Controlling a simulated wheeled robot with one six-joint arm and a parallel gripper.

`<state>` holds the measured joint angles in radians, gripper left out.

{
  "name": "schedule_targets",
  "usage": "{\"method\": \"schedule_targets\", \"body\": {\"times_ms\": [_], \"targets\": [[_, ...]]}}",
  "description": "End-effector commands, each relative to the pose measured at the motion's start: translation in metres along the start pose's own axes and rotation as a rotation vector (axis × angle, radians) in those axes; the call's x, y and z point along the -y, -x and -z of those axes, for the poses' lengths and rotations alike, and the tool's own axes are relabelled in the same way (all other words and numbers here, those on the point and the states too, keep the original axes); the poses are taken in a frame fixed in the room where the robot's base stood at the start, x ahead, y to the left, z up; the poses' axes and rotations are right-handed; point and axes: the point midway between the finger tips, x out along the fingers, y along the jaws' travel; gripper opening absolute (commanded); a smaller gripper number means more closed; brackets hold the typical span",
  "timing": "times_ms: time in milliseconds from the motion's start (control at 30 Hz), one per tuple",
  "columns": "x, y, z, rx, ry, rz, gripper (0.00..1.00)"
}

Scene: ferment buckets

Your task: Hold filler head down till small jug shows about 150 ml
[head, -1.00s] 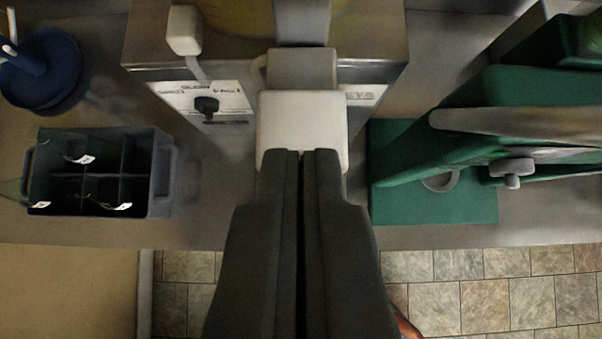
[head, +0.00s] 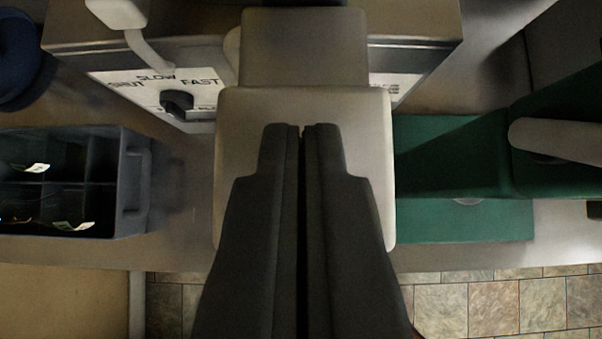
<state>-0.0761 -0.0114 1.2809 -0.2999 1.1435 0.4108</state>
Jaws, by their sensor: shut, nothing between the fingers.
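A pale, blocky part that looks like the filler head (head: 232,150) fills the middle of the view, in front of a metal-topped machine (head: 430,40). My gripper (head: 300,130) is shut and empty, its fingertips over this pale block. I cannot tell whether the fingertips touch it. A second pale block (head: 305,45) adjoins it behind. The small jug and its level are not visible.
A black knob (head: 177,103) sits on a panel marked SLOW and FAST, below a pale-ended lever (head: 120,12). A dark divided crate (head: 133,185) stands left, a blue round object (head: 18,60) behind it. A green device (head: 460,222) stands right. Tiled floor (head: 500,305) lies in front.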

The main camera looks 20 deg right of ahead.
Motion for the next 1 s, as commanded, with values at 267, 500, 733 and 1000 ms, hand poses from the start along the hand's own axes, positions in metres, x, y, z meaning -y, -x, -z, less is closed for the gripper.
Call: {"method": "schedule_targets", "body": {"times_ms": [267, 500, 733, 1000], "targets": [[0.000, -0.005, -0.005, 0.000, 0.000, 0.000, 0.00], [0.000, -0.040, -0.040, 0.004, 0.001, -0.002, 0.00], [0.000, -0.064, -0.064, 0.005, 0.001, -0.001, 0.00], [0.000, -0.068, -0.067, 0.008, 0.001, -0.002, 0.00]]}}
